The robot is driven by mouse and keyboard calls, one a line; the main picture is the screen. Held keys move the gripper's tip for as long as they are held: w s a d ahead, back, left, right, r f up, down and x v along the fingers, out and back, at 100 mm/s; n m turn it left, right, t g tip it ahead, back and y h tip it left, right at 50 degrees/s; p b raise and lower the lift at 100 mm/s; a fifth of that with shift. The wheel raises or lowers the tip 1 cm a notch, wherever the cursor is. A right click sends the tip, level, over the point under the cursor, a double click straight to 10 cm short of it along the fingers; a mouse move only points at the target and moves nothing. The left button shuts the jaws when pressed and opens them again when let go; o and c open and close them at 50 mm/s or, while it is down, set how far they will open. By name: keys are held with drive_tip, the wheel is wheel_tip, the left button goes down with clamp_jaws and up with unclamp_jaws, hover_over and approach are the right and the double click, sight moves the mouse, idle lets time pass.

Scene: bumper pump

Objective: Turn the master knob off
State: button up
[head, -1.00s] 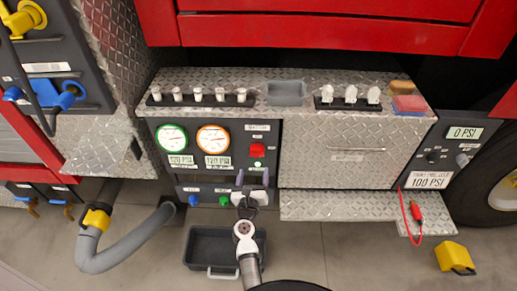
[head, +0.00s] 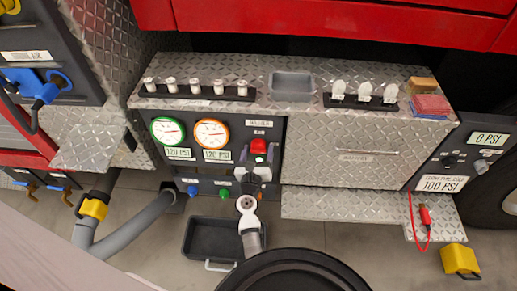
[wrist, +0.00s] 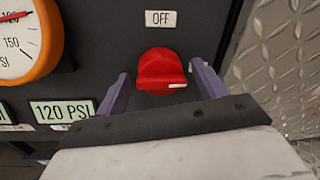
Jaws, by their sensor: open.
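The red master knob (head: 259,146) is on the dark gauge panel, right of the two gauges. In the wrist view the knob (wrist: 160,68) has a white mark at its right side, pointing right. My gripper (head: 257,158) is at the knob in the head view. In the wrist view my gripper (wrist: 160,73) is open, with one purple finger to the left of the knob and one to the right. Gaps show between the fingers and the knob; the fingers do not appear to touch it.
A green-rimmed gauge (head: 168,131) and an orange-rimmed gauge (head: 212,133) are left of the knob. A blue knob (head: 192,190) and a green knob (head: 224,192) sit lower. A diamond-plate cabinet (head: 350,150) juts out right of the panel. A dark bin (head: 200,238) is on the floor below.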

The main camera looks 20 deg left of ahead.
drive_tip(key=c, duration=0.9)
drive_tip(key=shift+n, duration=0.4)
drive_tip(key=n, duration=0.3)
drive_tip(key=shift+a+n+p, duration=0.1)
drive_tip(key=shift+n+p, duration=0.3)
drive_tip(key=n, duration=0.4)
drive_tip(key=shift+s+f+n+t+y, duration=0.1)
drive_tip(key=shift+n+t+y, duration=0.2)
drive_tip(key=shift+y, duration=0.1)
drive_tip(key=n, duration=0.5)
drive_tip(key=shift+f+y+p, duration=0.1)
drive_tip(key=shift+y+p, duration=0.2)
drive_tip(key=shift+f+n+y, duration=0.1)
drive_tip(key=shift+n+y, duration=0.2)
drive_tip(key=shift+n, duration=2.1)
